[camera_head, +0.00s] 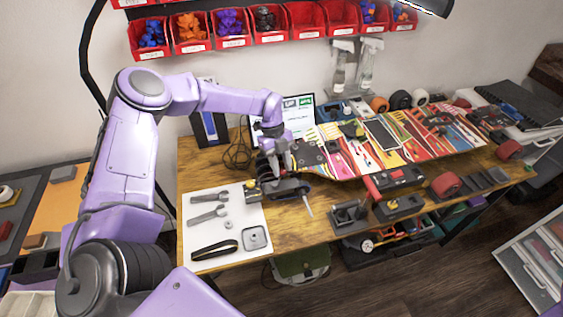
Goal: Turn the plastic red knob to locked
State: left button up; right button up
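My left gripper (281,166) reaches down from the left onto the workbench (290,232). Its fingers are over a dark device (290,188) beside the white mat. Whether the fingers touch the device, or are open or shut, is too small to tell. I cannot make out a red knob at the device; it may be hidden by the gripper. A red upright handle-like piece (372,187) stands farther right, apart from the gripper; I cannot tell whether it is a knob. My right gripper is not in view.
A white mat (228,232) with wrenches and small parts lies left of the device. A black holder (349,217) and a colourful tool spread (400,140) are to the right. Red bins (232,42) hang above.

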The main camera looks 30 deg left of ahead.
pick_arm(q)
jog(key=shift+s+d, duration=0.1)
jog(key=shift+s, duration=0.05)
jog(key=shift+s+r, duration=0.15)
jog(key=shift+c, duration=0.6)
jog(key=c, duration=0.5)
